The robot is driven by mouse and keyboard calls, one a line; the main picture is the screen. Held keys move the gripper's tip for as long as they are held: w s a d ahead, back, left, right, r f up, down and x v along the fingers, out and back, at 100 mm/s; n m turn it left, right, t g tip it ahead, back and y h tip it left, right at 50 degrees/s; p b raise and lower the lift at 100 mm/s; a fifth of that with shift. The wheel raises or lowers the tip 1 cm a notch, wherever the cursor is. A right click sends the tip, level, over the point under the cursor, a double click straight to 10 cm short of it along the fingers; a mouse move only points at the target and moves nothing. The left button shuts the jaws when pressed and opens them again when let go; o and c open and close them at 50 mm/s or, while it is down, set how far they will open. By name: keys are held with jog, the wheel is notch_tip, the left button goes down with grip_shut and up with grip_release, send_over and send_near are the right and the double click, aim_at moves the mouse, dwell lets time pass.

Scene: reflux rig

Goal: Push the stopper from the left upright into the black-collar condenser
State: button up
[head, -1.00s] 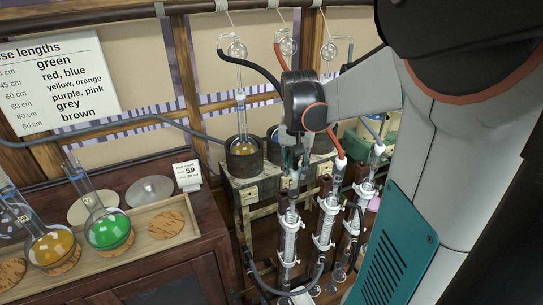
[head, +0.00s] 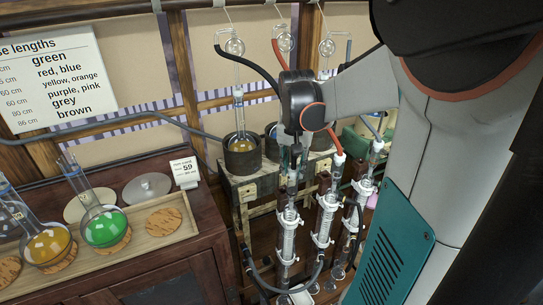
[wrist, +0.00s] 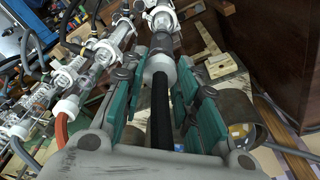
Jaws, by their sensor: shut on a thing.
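The white stopper (wrist: 158,68) sits on the end of a thick black hose (wrist: 161,115), between the teal fingers of my gripper (wrist: 163,75) in the wrist view. My gripper is shut on the stopper. Straight beyond it is the condenser with a dark collar (wrist: 163,45), lined up with the stopper. I cannot tell how deep the stopper sits in its mouth. In the head view my gripper (head: 292,160) points down over the leftmost condenser (head: 288,235) and hides the stopper. The black hose (head: 250,68) runs to the left upright (head: 237,90).
Two more condensers, the middle one (head: 324,220) and the right one (head: 360,195), stand close to my gripper's right. A red hose (head: 336,143) ends above the middle one. Heating pots (head: 241,158) stand behind. A wooden tray (head: 170,203) with flasks lies left.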

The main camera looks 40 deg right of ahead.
aim_at(293, 172)
jog(key=shift+f+b, duration=0.35)
jog(key=shift+f, duration=0.15)
dwell(0.3)
jog(key=o, duration=0.9)
jog(key=shift+c, duration=0.2)
jog(key=shift+r, duration=0.2)
jog(key=shift+s+a+r, duration=0.1)
jog(key=shift+a+r, duration=0.05)
jog(key=shift+r, duration=1.1)
jog(key=shift+s+a+r, duration=0.1)
jog(key=shift+a+r, duration=0.05)
jog(key=shift+r, duration=1.15)
jog(key=shift+s+a+r, duration=0.1)
jog(key=shift+a+r, duration=0.05)
jog(key=shift+r, duration=1.1)
